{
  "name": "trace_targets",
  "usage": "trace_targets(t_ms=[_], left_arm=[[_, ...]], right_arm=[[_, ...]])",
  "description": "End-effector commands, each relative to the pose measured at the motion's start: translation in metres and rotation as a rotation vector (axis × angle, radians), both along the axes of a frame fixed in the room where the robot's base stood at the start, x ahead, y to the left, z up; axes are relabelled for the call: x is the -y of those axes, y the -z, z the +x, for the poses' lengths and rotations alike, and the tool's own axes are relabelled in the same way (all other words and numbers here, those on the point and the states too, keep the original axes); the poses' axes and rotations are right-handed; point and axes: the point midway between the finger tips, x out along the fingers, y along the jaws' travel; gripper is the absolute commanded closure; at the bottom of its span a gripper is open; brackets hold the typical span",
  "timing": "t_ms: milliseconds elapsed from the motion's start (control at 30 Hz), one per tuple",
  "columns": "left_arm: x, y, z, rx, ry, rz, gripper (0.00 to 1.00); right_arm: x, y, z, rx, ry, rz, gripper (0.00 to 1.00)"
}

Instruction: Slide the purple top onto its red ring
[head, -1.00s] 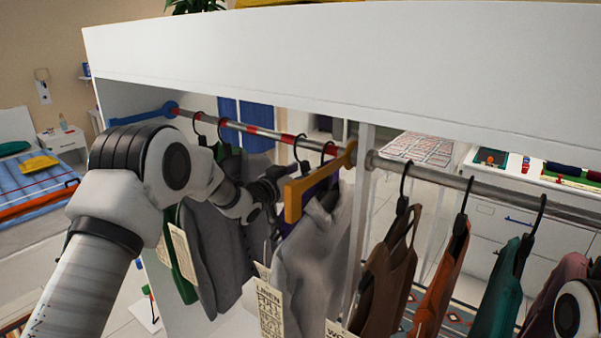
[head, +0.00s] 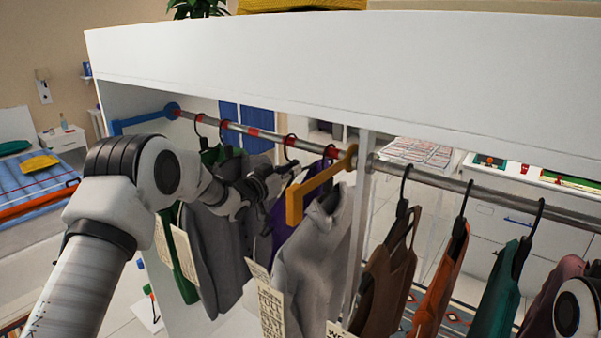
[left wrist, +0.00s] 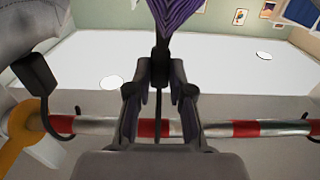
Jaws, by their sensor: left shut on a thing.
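The purple top (head: 276,222) hangs between a dark grey garment on its left and a light grey garment on its right, which partly hides it. My left gripper (head: 285,176) is shut on the hanger of the purple top just below the rail. In the left wrist view, the gripper (left wrist: 160,68) grips the dark hanger neck, with the purple cloth (left wrist: 182,14) beyond it. The hanger's hook (head: 290,146) is at a red ring on the rail. A red ring (left wrist: 148,128) shows behind the fingers; exact alignment is unclear. My right gripper is out of view.
The rail (head: 238,127) has several red bands. A yellow bracket (head: 295,203) juts out beside the light grey garment (head: 318,245). The dark grey garment (head: 215,250) hangs at left, before a blue bracket (head: 145,118). A divider (head: 362,190) stands at right.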

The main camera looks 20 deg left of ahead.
Motion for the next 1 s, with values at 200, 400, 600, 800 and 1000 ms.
trace_targets(t_ms=[200,400,600,800,1000], left_arm=[[-0.018,-0.002,0.006,0.001,-0.003,-0.001,1.00],[-0.032,-0.001,0.012,-0.001,-0.002,-0.001,1.00],[-0.047,-0.001,0.017,-0.001,-0.003,0.000,1.00],[-0.063,-0.001,0.023,0.000,-0.002,0.000,1.00],[-0.077,0.000,0.028,-0.001,-0.002,0.000,1.00]], right_arm=[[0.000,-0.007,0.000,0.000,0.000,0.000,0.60],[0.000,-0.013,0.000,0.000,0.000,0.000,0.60],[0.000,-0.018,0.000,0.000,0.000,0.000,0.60],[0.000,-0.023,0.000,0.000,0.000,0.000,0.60],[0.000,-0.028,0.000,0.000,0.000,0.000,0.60]])
